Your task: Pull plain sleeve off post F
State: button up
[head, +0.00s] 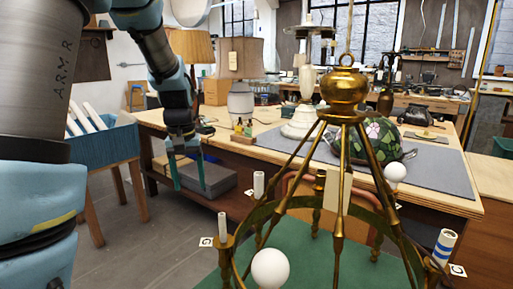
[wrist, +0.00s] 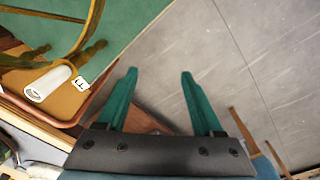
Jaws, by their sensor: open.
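The brass chandelier (head: 344,98) stands in the foreground, with lettered tags by its posts. A plain white sleeve (head: 259,184) stands upright on the far left post, beside a small tag. In the wrist view a white sleeve (wrist: 47,84) shows at the left, with a tag (wrist: 81,82) that seems to read F, turned sideways. My gripper (head: 187,178) hangs left of the chandelier, fingers down. In the wrist view my gripper (wrist: 159,75) is open and empty, with the sleeve apart from it on the left.
Another plain sleeve (head: 222,226) stands on the near left post. A blue-striped sleeve (head: 443,247) is at the right. White bulbs (head: 270,268) sit on other posts. The workbench (head: 460,187) behind holds lamps and a stained-glass shade. A blue bin (head: 104,146) stands left. Grey floor (wrist: 230,40) is clear.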

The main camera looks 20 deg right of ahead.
jog(key=w+d+r+m+p, duration=0.1)
jog(key=d+r, duration=0.2)
jog(key=d, duration=0.7)
jog(key=m+p, duration=0.1)
jog(key=m, duration=0.1)
send_near(259, 184)
jog(key=shift+w+d+f, duration=0.15)
jog(key=shift+w+d, duration=0.1)
jog(key=shift+w, duration=0.3)
jog(key=shift+w+d+f, duration=0.2)
jog(key=shift+w, duration=0.35)
jog(key=shift+d+f, duration=0.1)
jog(key=shift+d, duration=0.05)
notch_tip(259, 184, down, 10)
jog(key=p, duration=0.2)
jog(key=shift+s+f+p, duration=0.1)
jog(key=shift+f+p, duration=0.15)
jog(key=shift+p, duration=0.05)
grip_shut()
jog(key=shift+r, duration=0.1)
jog(key=shift+r+p, duration=3.55)
jog(key=shift+r, duration=1.4)
